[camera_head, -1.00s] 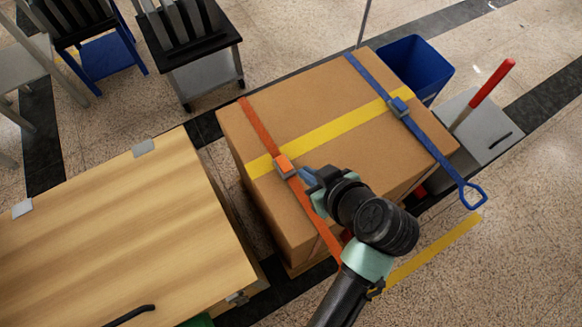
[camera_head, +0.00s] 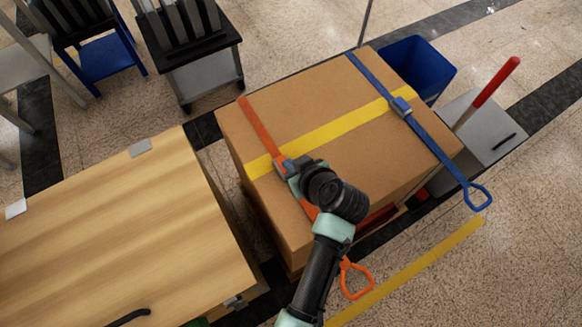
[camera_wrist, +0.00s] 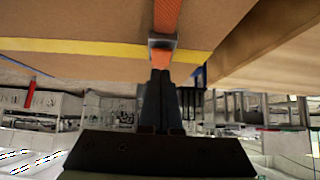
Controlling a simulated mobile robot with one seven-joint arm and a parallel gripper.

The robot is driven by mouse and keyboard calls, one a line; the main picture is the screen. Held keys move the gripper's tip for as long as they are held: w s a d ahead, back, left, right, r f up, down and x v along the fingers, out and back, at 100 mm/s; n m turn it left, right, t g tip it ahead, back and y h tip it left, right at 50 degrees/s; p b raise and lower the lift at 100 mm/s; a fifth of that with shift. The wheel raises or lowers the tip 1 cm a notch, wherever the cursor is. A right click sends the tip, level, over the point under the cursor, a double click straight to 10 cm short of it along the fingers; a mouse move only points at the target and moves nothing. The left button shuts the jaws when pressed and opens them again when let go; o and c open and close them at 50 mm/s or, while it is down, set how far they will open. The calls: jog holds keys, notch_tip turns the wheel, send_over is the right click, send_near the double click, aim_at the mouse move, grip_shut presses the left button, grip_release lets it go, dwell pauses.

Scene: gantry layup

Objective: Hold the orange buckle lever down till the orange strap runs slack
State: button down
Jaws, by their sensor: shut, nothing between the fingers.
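The orange strap (camera_head: 258,126) lies flat and straight across the cardboard box (camera_head: 320,85); it also shows in the wrist view (camera_wrist: 167,14). Its grey buckle (camera_head: 279,163) sits on the box top by the yellow band and is partly hidden by my gripper (camera_head: 287,168). In the wrist view the buckle (camera_wrist: 163,41) is ahead of my fingers, with the orange lever (camera_wrist: 160,57) facing them. My gripper (camera_wrist: 160,74) is shut and empty, its tips at the lever's near end; I cannot tell whether they touch. The strap's orange end loop (camera_head: 356,281) hangs at the box's near side.
A blue strap (camera_head: 431,133) with its own buckle (camera_head: 401,106) crosses the box's right part. A wooden-topped table (camera_head: 110,235) stands close on the left. A blue bin (camera_head: 420,65) and a red-handled cart (camera_head: 478,125) are behind and right. Floor is open at lower right.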

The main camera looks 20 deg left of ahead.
jog(key=shift+f, duration=0.85)
jog(key=shift+f, duration=0.1)
jog(key=shift+s+d+f+b, duration=0.1)
jog(key=shift+f+b, duration=0.3)
jog(key=shift+f, duration=0.05)
jog(key=shift+r+p, duration=0.75)
jog(key=shift+r, duration=0.05)
